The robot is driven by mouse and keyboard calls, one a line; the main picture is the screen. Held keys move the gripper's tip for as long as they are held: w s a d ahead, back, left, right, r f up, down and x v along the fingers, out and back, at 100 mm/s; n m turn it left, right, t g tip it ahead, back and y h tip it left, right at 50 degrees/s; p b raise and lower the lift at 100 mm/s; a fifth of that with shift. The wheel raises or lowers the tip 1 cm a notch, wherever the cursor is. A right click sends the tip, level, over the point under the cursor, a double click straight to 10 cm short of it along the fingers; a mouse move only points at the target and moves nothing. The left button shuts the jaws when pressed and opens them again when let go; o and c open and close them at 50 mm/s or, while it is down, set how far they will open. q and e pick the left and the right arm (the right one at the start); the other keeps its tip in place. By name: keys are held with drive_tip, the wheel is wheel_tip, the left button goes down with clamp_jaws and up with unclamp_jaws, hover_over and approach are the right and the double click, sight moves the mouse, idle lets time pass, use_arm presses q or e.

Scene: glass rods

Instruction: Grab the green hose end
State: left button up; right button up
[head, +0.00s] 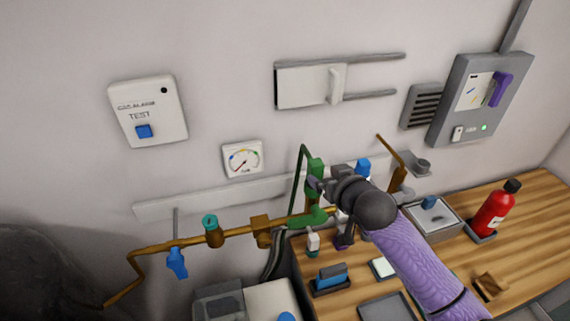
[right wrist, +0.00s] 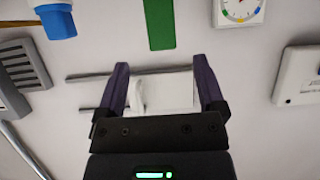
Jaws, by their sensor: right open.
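The green hose end (head: 316,168) is a green block in front of the wall rail, at the top of a thin green hose (head: 298,178). The hose runs down to a green fitting (head: 312,217) on the brass pipe. In the right wrist view the green hose end (right wrist: 160,22) stands upright at the top, beyond the fingertips. My right gripper (head: 314,184) is beside the hose end in the head view and partly overlaps it; contact cannot be told. In the right wrist view my right gripper (right wrist: 162,66) has its fingers apart with nothing between them. My left gripper is out of view.
A brass pipe (head: 240,232) with a teal-topped valve (head: 212,232) runs along the wall. A blue-topped item (head: 363,166) is close behind my right wrist. The wooden bench (head: 530,210) carries a red bottle (head: 490,212) and a grey tray (head: 432,216).

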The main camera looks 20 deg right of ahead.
sight(318, 171)
drive_tip(key=x, duration=0.7)
drive_tip(key=shift+a+f+b, duration=0.1)
drive_tip(key=shift+a+b, duration=0.05)
drive_tip(key=shift+b, duration=0.15)
drive_tip(key=shift+w+f, duration=0.2)
drive_tip(key=shift+w, duration=0.2)
clamp_jaws()
